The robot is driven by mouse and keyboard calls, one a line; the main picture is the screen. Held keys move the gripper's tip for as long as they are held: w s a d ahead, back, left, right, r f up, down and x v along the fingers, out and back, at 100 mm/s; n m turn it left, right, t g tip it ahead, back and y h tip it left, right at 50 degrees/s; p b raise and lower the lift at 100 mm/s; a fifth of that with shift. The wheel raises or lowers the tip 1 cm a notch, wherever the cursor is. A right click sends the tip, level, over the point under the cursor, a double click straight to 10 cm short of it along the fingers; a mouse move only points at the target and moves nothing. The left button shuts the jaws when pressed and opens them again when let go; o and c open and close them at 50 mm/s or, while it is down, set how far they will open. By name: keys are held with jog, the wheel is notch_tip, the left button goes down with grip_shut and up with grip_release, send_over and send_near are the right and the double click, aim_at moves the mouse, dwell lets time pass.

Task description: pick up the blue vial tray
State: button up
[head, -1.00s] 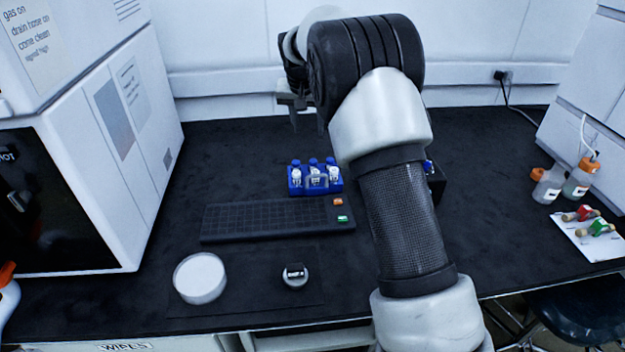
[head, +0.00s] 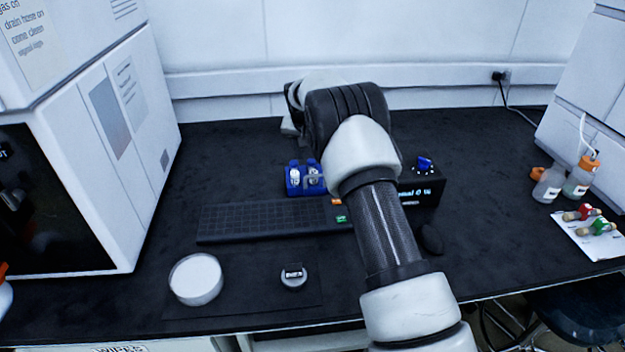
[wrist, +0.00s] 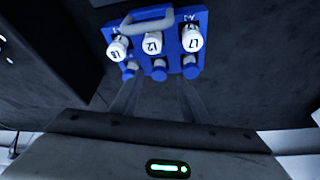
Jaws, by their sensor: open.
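The blue vial tray (head: 303,191) stands on the dark bench behind the keyboard, its right part hidden by my arm in the head view. In the wrist view the tray (wrist: 174,46) is at the top, with a grey loop handle (wrist: 146,22) and three white-topped, labelled vials. My gripper (wrist: 157,98) is open and empty in the wrist view. Its two fingers point toward the tray's near side, and the picture does not show whether they touch it. In the head view my gripper is mostly hidden behind my arm.
A black keyboard (head: 260,221) lies in front of the tray. A black display box (head: 425,190) stands to its right, with a dark mouse (head: 432,238) nearby. A white round dish (head: 196,279) is at front left. A large white instrument (head: 90,150) borders the left; bottles (head: 578,180) stand at right.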

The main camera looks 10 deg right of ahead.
aim_at(311, 161)
jog(key=x, duration=0.4)
grip_shut()
